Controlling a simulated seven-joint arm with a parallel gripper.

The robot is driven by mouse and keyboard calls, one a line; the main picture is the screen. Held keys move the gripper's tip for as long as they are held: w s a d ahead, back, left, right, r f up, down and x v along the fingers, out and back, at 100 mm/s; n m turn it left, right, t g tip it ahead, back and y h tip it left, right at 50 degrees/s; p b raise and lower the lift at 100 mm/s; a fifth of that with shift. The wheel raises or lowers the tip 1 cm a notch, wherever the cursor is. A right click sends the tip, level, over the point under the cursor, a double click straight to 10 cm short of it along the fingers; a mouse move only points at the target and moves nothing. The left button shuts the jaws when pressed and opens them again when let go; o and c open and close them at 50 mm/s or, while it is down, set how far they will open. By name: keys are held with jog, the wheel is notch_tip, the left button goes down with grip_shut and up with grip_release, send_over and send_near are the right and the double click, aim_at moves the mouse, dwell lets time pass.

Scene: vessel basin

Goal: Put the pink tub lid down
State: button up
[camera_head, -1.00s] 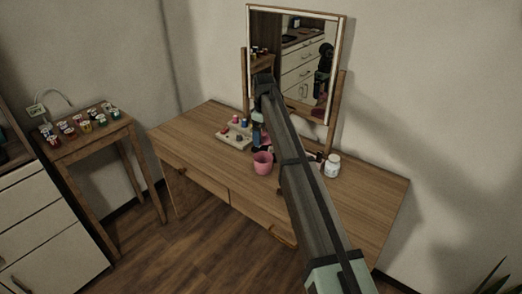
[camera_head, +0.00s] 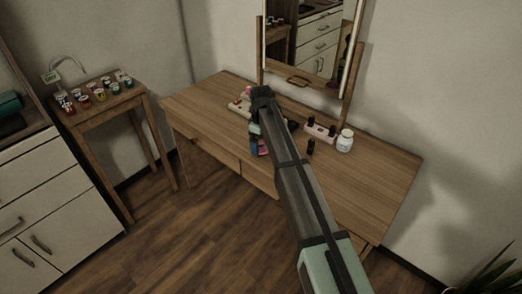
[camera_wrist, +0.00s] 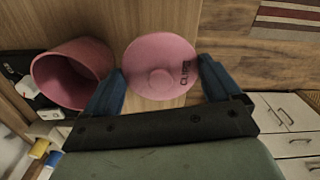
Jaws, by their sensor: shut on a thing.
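The pink tub lid (camera_wrist: 160,66) is a round disc with a small central knob and dark lettering, seen in the wrist view. My gripper (camera_wrist: 162,88) has its two blue fingers at opposite sides of the lid, shut on it. The open pink tub (camera_wrist: 75,75) stands to the left of the lid in the wrist view, apart from it. In the head view my gripper (camera_head: 258,147) is over the front part of the wooden desk (camera_head: 370,185). My arm hides most of the lid and the tub there. I cannot tell whether the lid touches the desk.
A white jar (camera_head: 345,141) and a pink holder (camera_head: 319,132) with dark bottles stand right of my arm; another dark bottle (camera_head: 311,147) is in front. A mirror (camera_head: 305,45) rises behind. A side table (camera_head: 110,100) holds several small pots. The desk's right part is clear.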

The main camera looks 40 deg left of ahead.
aim_at(261, 144)
jog(key=shift+f, duration=1.95)
jog(key=shift+f, duration=0.1)
jog(key=o, duration=0.7)
jog(key=shift+o, duration=0.2)
notch_tip(261, 144, up, 12)
jog(key=shift+r, duration=0.1)
jog(key=shift+d, duration=0.1)
